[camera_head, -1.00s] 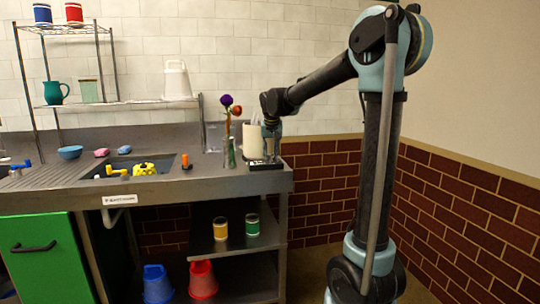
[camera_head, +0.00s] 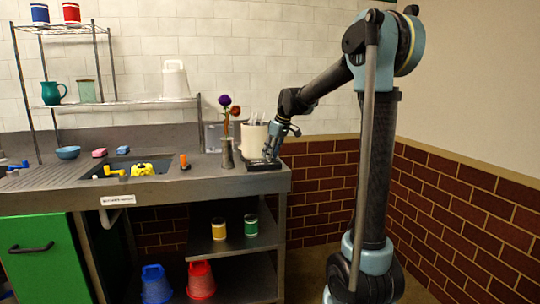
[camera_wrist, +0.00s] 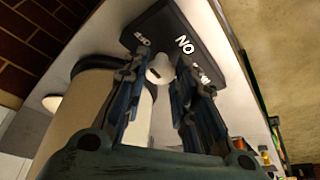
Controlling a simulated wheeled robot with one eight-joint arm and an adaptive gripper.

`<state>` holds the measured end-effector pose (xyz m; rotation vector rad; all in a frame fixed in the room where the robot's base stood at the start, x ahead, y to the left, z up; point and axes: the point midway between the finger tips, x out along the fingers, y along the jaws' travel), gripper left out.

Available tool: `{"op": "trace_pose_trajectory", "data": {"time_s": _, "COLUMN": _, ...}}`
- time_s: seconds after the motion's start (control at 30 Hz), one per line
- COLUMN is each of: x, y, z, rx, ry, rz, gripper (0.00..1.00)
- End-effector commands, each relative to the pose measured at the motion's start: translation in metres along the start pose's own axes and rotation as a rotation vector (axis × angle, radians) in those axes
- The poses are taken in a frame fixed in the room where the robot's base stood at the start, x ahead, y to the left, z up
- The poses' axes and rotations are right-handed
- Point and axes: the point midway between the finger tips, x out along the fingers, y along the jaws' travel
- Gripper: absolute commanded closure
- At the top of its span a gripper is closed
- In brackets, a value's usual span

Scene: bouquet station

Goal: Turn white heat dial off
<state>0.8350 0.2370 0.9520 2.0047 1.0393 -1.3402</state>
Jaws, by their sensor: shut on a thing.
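The white heat dial (camera_wrist: 160,68) sits on a dark control panel (camera_wrist: 192,22) with white lettering. In the head view the panel (camera_head: 262,167) lies on the counter's right front corner, and the dial is too small to make out there. My gripper (camera_wrist: 158,74) has its two fingers on either side of the dial, closed on it; the fingers hide part of it. In the head view my gripper (camera_head: 270,155) reaches down to the panel at a tilt, its wrist up and to the right.
A cream cylindrical container (camera_head: 254,141) stands close behind the panel, beside my gripper. A vase (camera_head: 227,154) with flowers stands left of it. An orange-topped item (camera_head: 184,161) and a sink with yellow things (camera_head: 143,169) are farther left.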

Motion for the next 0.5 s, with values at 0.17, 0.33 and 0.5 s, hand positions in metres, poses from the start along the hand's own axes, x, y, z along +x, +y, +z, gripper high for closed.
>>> {"op": "trace_pose_trajectory", "data": {"time_s": 0.17, "x": -0.0003, "y": 0.0024, "z": -0.0006, "rx": -0.067, "ry": 0.001, "rz": -0.026, "gripper": 0.98}}
{"op": "trace_pose_trajectory", "data": {"time_s": 0.33, "x": -0.0002, "y": 0.0031, "z": -0.0006, "rx": -0.103, "ry": 0.0, "rz": -0.039, "gripper": 0.98}}
{"op": "trace_pose_trajectory", "data": {"time_s": 0.5, "x": -0.0002, "y": 0.0031, "z": -0.0005, "rx": -0.115, "ry": 0.0, "rz": -0.045, "gripper": 0.98}}
